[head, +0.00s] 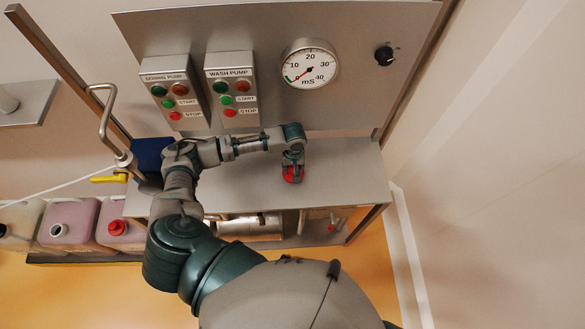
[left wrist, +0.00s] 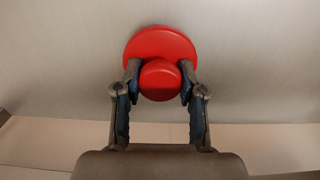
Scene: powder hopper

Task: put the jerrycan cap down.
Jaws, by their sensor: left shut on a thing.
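The jerrycan cap (left wrist: 160,45) is red, with a wide disc and a round knob. In the left wrist view, my left gripper (left wrist: 160,82) is shut on the knob, one finger on each side. In the head view, my left gripper (head: 293,163) points down with the red cap (head: 292,174) at its tips, over the grey metal shelf (head: 345,180). I cannot tell whether the cap touches the shelf. My right gripper is not in view.
A panel behind the shelf carries two pump boxes (head: 172,92) (head: 233,88), a dial gauge (head: 310,64) and a black knob (head: 384,55). Jerrycans (head: 70,225) stand low at the left, one with a red cap (head: 117,228). The shelf is clear right of the gripper.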

